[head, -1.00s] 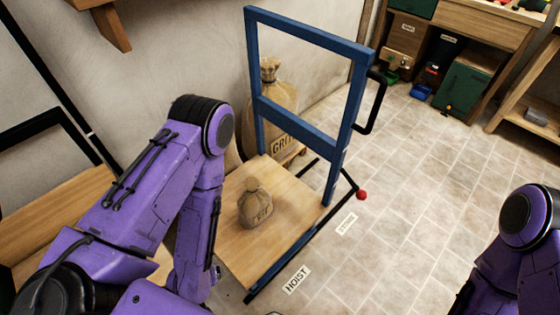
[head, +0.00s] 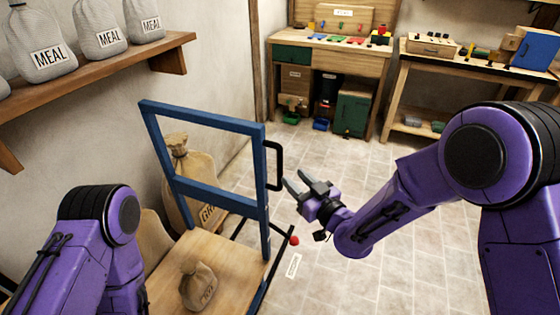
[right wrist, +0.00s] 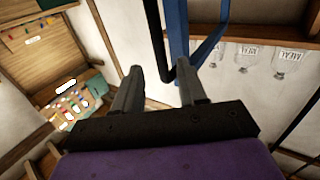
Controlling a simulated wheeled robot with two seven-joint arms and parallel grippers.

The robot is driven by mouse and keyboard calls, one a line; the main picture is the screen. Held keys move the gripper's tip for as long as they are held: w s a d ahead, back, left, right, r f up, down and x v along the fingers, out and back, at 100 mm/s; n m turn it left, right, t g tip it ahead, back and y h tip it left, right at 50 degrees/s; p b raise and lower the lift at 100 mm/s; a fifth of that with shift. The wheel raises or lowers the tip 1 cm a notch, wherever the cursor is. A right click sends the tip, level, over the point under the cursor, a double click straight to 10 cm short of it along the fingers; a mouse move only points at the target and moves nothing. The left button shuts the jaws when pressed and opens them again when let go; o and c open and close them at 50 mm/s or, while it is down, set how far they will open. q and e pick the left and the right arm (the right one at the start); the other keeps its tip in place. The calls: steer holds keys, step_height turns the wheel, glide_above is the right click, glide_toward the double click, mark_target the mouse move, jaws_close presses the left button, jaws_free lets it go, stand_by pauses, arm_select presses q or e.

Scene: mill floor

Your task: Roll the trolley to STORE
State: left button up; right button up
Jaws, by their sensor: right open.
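The trolley has a wooden deck (head: 215,250) and an upright blue frame (head: 215,195) with a black handle (head: 278,168) on its right side. A small tied sack (head: 198,286) stands on the deck. My right gripper (head: 297,181) is open and empty, just right of the handle in the head view. In the right wrist view the black handle (right wrist: 155,35) runs down between and beyond the open fingers of my right gripper (right wrist: 160,68). I cannot tell how close it is. My left arm shows at lower left; its gripper is outside the view.
A red knob (head: 294,240) on a black rod sits low beside the trolley. A floor label (head: 293,265) lies near it, too small to read. A GRIT sack (head: 195,165) stands behind the frame. A workbench (head: 345,62) stands at the back. Tiled floor (head: 330,160) between is clear.

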mark_target(281, 166)
steer(key=p+x, duration=0.1)
steer(key=x, duration=0.6)
steer(key=shift+a+r+p, duration=0.1)
steer(key=shift+r+p, duration=0.05)
steer(key=shift+p, duration=0.15)
steer(key=shift+w+a, duration=0.25)
steer(key=shift+w, duration=0.25)
jaws_close()
